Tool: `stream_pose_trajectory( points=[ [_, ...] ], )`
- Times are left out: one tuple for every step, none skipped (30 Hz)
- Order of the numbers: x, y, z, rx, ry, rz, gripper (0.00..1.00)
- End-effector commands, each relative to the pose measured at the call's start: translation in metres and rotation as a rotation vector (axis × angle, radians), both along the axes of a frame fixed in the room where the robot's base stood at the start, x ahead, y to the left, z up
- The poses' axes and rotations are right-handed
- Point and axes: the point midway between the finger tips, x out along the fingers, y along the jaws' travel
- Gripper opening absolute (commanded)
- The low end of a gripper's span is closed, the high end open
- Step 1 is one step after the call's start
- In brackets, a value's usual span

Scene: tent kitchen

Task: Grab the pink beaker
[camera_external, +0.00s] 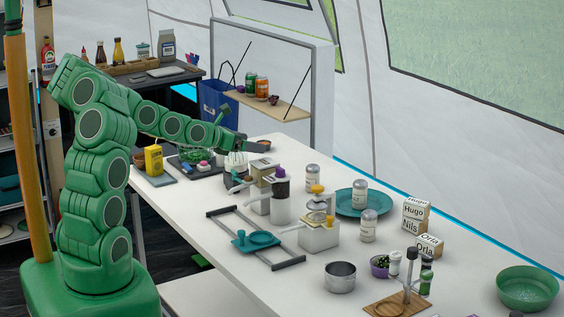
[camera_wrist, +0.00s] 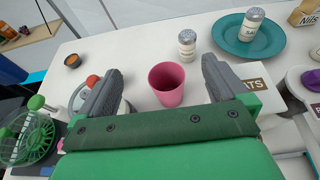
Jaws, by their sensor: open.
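The pink beaker (camera_wrist: 168,88) stands upright with its open mouth up on the white table in the wrist view. It lies in the gap between the two grey fingers of my gripper (camera_wrist: 160,66), with clear space on both sides. My gripper is open and empty. In the external view my gripper (camera_external: 241,143) is above the far left part of the table, and I cannot make out the beaker there.
A white lidded container (camera_wrist: 80,97) is partly hidden by the left finger. A labelled box (camera_wrist: 262,92) is beside the right finger. A shaker (camera_wrist: 187,45) stands behind the beaker, near a teal plate (camera_wrist: 232,45). A small bowl (camera_wrist: 72,61) is far left.

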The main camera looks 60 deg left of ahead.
Motion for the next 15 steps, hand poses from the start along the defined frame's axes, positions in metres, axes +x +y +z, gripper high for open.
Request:
stream_pose_trajectory(
  points=[
    [0.000, 0.000, -0.005, -0.001, 0.001, 0.000, 1.00],
    [0.000, 0.000, -0.007, 0.000, 0.000, 0.000, 1.00],
    [0.000, 0.000, -0.011, 0.000, 0.000, 0.000, 1.00],
    [0.000, 0.000, -0.014, 0.000, -0.001, 0.000, 1.00],
    [0.000, 0.000, -0.017, -0.001, -0.001, 0.000, 1.00],
    [0.000, 0.000, -0.021, -0.001, 0.000, 0.000, 1.00],
    [0.000, 0.000, -0.024, 0.000, 0.000, -0.001, 1.00],
    [0.000, 0.000, -0.027, 0.000, 0.001, -0.001, 1.00],
    [0.000, 0.000, -0.031, 0.000, 0.002, -0.001, 1.00],
    [0.000, 0.000, -0.034, 0.001, 0.002, -0.001, 1.00],
    [0.000, -0.001, -0.037, 0.001, 0.002, -0.001, 1.00],
    [0.000, -0.001, -0.041, 0.001, 0.002, -0.001, 1.00],
    [0.000, -0.001, -0.044, 0.002, 0.001, -0.002, 1.00],
    [0.000, -0.001, -0.047, 0.002, 0.001, -0.002, 1.00],
    [0.000, 0.000, -0.050, 0.002, 0.000, -0.002, 1.00]
  ],
)
